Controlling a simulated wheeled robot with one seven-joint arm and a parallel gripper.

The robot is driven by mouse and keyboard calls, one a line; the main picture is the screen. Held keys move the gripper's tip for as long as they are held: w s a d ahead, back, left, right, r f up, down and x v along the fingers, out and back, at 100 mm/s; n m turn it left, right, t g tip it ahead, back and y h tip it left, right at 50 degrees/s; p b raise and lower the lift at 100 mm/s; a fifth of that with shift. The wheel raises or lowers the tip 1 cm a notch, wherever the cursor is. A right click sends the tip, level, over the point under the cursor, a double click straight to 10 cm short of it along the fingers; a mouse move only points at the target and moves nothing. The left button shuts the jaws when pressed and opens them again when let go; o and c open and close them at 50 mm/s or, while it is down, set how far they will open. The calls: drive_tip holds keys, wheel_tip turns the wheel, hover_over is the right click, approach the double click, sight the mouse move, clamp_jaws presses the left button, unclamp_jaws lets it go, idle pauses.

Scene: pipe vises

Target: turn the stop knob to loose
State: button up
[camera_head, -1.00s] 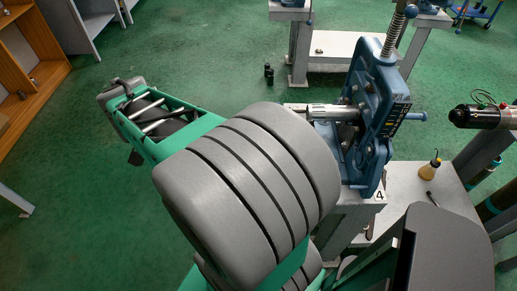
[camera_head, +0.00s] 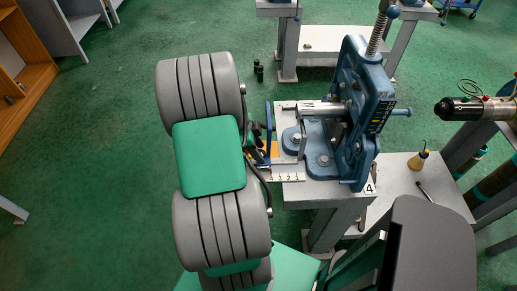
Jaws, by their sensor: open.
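A blue pipe vise (camera_head: 352,135) stands on a grey bench marked 4, with a tall threaded screw at its top. A silver pipe (camera_head: 322,108) lies level in it, its end towards the left. A blue rod with a round end (camera_head: 402,112) sticks out on its right side. I cannot tell which part is the stop knob. My arm, grey and green, rises left of the bench.
A white strip with small marks (camera_head: 288,177) lies along the bench's left front. A dark-tipped cylinder (camera_head: 462,109) juts in from the right. Green floor is clear at left.

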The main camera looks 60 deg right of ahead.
drive_tip(key=shift+c, duration=0.5)
clamp_jaws()
drive_tip(key=n+t+h+b, duration=0.1)
drive_tip(key=n, duration=0.3)
drive_tip(key=shift+s+a, duration=0.1)
drive_tip(key=shift+a, duration=0.05)
drive_tip(key=shift+s+n+t+h+b, duration=0.1)
drive_tip(key=shift+n+t+h+b, duration=0.3)
drive_tip(key=shift+n, duration=0.8)
drive_tip(key=shift+s+n+t+h+b, duration=0.1)
drive_tip(key=shift+n+t+h+b, duration=0.25)
drive_tip(key=shift+n, duration=0.85)
drive_tip(key=shift+o, duration=0.5)
unclamp_jaws()
drive_tip(key=shift+a, duration=0.1)
